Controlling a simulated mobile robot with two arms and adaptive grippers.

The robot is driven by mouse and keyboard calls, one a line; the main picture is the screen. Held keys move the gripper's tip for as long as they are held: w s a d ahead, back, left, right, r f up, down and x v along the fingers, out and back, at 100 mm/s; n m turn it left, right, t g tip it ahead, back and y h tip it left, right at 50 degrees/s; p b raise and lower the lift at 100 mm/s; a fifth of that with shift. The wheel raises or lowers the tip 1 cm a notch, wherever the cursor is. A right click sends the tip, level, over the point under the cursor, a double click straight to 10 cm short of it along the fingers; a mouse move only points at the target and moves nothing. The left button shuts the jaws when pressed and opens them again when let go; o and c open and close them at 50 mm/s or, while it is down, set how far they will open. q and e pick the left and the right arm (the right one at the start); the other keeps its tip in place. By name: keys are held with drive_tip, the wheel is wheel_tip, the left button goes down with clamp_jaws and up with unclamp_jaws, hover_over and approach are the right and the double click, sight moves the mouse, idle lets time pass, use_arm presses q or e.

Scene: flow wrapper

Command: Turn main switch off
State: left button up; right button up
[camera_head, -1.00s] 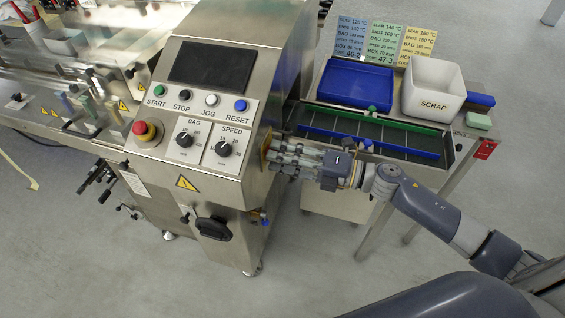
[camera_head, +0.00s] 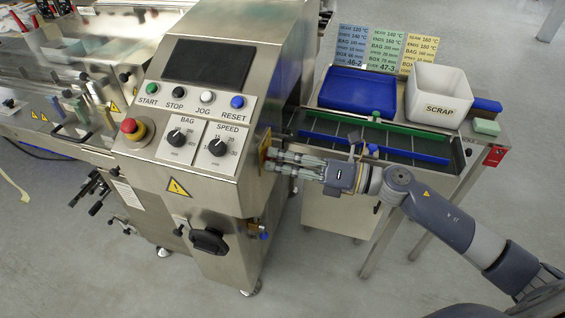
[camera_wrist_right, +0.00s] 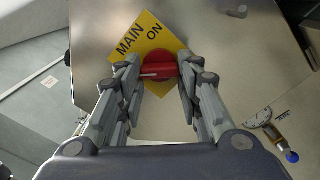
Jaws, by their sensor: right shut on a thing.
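The main switch is a red rotary knob (camera_wrist_right: 158,69) with a pale line across its face. It sits on a yellow plate (camera_wrist_right: 146,38) marked MAIN and ON, which looks tilted in the right wrist view. In the head view the plate's yellow edge (camera_head: 264,150) shows on the right side of the machine, and the knob is hidden there. My right gripper (camera_wrist_right: 160,72) has its fingers on both sides of the knob and is shut on it. In the head view my right gripper (camera_head: 273,160) reaches the plate from the right. My left gripper is not in view.
The machine's sloped panel (camera_head: 195,125) carries buttons, two dials and a red emergency stop (camera_head: 132,129). A small gauge (camera_wrist_right: 262,118) is beside the switch. Right of the machine are a conveyor (camera_head: 400,148), a blue tray (camera_head: 357,92) and a white SCRAP bin (camera_head: 437,95).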

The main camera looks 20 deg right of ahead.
idle(0.3)
drive_tip(key=o, duration=1.1)
drive_tip(key=shift+c, duration=0.2)
drive_tip(key=v, duration=1.2)
